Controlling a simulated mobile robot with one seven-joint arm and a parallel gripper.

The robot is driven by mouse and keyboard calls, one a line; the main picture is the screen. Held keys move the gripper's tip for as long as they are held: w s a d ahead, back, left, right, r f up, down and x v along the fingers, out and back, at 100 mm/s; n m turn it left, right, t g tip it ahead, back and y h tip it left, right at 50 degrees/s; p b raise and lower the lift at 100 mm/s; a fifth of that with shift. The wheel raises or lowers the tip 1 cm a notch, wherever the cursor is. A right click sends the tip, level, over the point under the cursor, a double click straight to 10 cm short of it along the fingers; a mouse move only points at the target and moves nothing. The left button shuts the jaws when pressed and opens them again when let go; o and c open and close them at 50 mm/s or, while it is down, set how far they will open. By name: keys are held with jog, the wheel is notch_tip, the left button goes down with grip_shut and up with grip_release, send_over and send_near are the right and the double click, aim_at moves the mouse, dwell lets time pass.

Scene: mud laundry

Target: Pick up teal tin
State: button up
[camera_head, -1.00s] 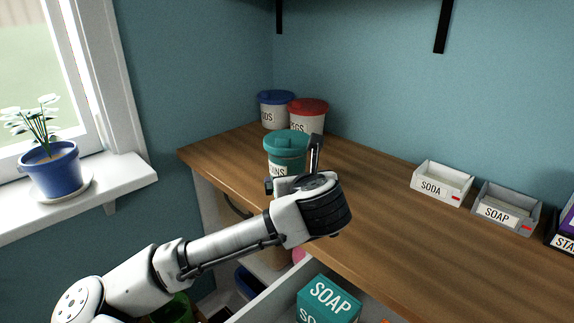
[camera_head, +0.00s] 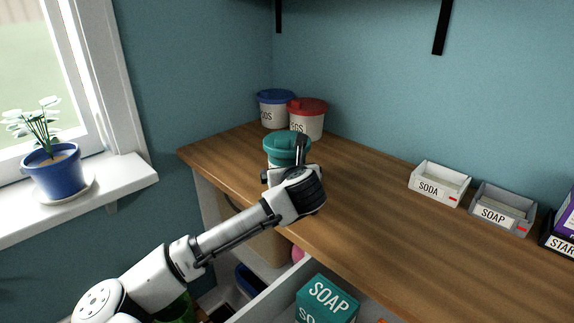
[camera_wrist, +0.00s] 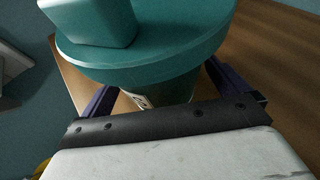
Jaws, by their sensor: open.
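The teal tin (camera_head: 287,146) stands upright on the wooden counter, near its left end. It has a wide teal lid, and its lower body is largely hidden behind my gripper in the head view. In the wrist view the tin (camera_wrist: 150,62) fills the upper middle, with a block-like handle on its lid and a piece of its pale label showing below the rim. My gripper (camera_wrist: 158,92) is open, with one dark finger on each side of the tin's body under the lid. I cannot tell whether the fingers touch it.
A blue-lidded tin (camera_head: 275,108) and a red-lidded tin (camera_head: 308,117) stand close behind. The soda tray (camera_head: 440,184) and soap tray (camera_head: 502,209) sit at the right. Below the counter is an open drawer (camera_head: 268,298) with a teal soap box (camera_head: 327,300). The counter's middle is clear.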

jog(key=shift+c, duration=0.4)
jog(key=c, duration=1)
jog(key=shift+r, duration=0.1)
